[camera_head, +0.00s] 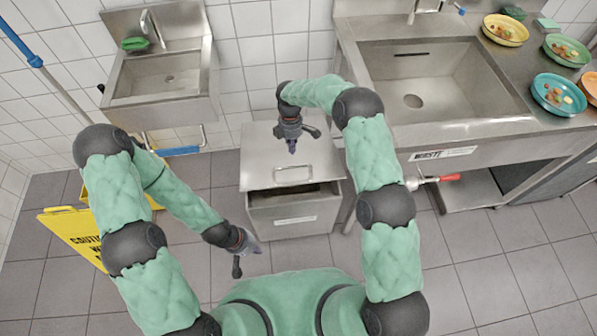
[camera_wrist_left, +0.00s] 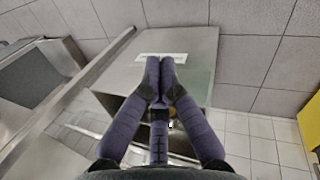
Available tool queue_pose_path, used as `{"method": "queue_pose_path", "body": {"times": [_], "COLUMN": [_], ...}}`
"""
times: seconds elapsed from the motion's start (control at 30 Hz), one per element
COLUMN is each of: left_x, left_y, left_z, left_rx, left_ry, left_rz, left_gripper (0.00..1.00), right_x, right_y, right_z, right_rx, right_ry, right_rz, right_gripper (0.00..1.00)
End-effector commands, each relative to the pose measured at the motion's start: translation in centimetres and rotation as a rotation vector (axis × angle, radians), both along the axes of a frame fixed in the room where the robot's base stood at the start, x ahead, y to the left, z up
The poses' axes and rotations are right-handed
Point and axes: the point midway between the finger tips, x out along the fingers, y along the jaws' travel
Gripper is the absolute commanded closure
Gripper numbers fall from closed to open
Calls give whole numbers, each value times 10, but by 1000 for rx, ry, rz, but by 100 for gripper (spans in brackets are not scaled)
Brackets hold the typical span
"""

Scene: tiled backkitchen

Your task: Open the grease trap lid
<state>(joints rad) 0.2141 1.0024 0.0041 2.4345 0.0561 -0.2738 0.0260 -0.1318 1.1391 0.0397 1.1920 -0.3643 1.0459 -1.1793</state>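The grease trap is a grey metal box (camera_head: 295,218) on the floor, with a white label on its front. Its flat lid (camera_head: 262,155) carries a bar handle (camera_head: 293,174) near the front edge. A dark gap shows between the lid's front edge and the front wall; I cannot tell if the lid is raised or shifted back. My right gripper (camera_head: 291,146) points down over the lid, behind the handle; its fingers look narrow, their opening unclear. My left gripper (camera_head: 254,247) is low, left of the box front. In the left wrist view its fingertips (camera_wrist_left: 160,68) meet, empty, before the box (camera_wrist_left: 195,65).
A large sink (camera_head: 440,85) with a counter of food bowls (camera_head: 505,30) stands to the right. A red-handled valve (camera_head: 445,178) is beneath it. A small sink (camera_head: 160,80) is on the left wall. A yellow caution sign (camera_head: 70,230) stands left. Floor in front right is clear.

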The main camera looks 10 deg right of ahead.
Motion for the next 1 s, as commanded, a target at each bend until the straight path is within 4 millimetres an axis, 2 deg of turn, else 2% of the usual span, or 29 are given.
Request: {"method": "queue_pose_path", "body": {"times": [0.1, 0.27, 0.5, 0.77, 1.0], "left_x": [2, 7, 26, 69, 127], "left_y": [-1, -13, -46, -86, -108], "left_z": [-25, -55, -83, -91, -82], "left_rx": [-7, -46, -170, -399, -692], "left_ry": [135, 357, 678, 1000, 1261], "left_rz": [106, 289, 554, 799, 940], "left_gripper": [100, 100, 100, 100, 100], "right_x": [-1, -2, -2, -2, -2], "right_y": [0, 0, 0, 0, 0], "right_z": [-1, -1, -1, -1, -1], "right_rx": [0, -1, -1, -1, -1], "right_ry": [3, 5, 6, 7, 7], "right_rz": [0, 0, 0, 0, 0], "right_gripper": [100, 100, 100, 100, 100]}}
